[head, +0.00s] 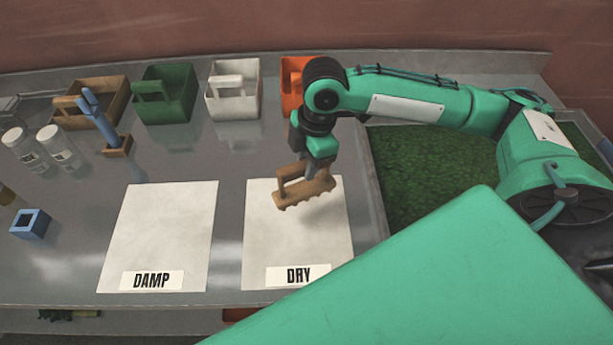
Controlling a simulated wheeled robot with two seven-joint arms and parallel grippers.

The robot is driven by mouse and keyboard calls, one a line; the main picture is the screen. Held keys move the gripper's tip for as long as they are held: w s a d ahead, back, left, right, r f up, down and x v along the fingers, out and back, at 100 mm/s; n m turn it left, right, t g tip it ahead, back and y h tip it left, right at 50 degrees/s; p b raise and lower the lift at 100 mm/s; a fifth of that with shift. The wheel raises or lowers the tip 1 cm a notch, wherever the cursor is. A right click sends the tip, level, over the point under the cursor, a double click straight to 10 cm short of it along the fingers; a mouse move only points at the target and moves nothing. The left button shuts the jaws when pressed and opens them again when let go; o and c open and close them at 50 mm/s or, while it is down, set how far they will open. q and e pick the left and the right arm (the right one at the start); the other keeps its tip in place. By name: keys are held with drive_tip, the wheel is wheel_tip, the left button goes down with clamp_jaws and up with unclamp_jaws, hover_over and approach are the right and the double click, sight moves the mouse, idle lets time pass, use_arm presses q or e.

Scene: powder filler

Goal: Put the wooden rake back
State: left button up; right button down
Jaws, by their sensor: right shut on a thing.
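The wooden rake (309,192) is a brown piece with a raised loop handle and a toothed lower edge. My right gripper (316,173) points down and is shut on the rake's handle, its fingers partly hidden by the rake. The rake hangs over the upper part of the white sheet labelled DRY (262,240), seemingly a little above it. My left gripper is not in view.
Brown (120,104), green (177,104), white (243,106) and orange (289,98) bins line the back. A blue stick (95,115) stands in a brown holder (117,147). Jars (60,147) and an open blue block (30,224) are left. The DAMP sheet (160,230) is bare.

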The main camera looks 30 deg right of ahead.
sight(305, 186)
drive_tip(key=shift+f, duration=0.85)
drive_tip(key=shift+f+p, duration=0.35)
drive_tip(key=shift+f, duration=1.85)
drive_tip(key=c, duration=1.2)
unclamp_jaws()
drive_tip(key=shift+f, duration=0.1)
drive_tip(key=shift+o, duration=0.2)
drive_tip(key=r, duration=0.4)
drive_tip(key=d+r+b, duration=0.1)
drive_tip(key=r, duration=0.3)
drive_tip(key=d+r+b, duration=0.1)
drive_tip(key=r, duration=0.3)
drive_tip(key=shift+s+r, duration=0.1)
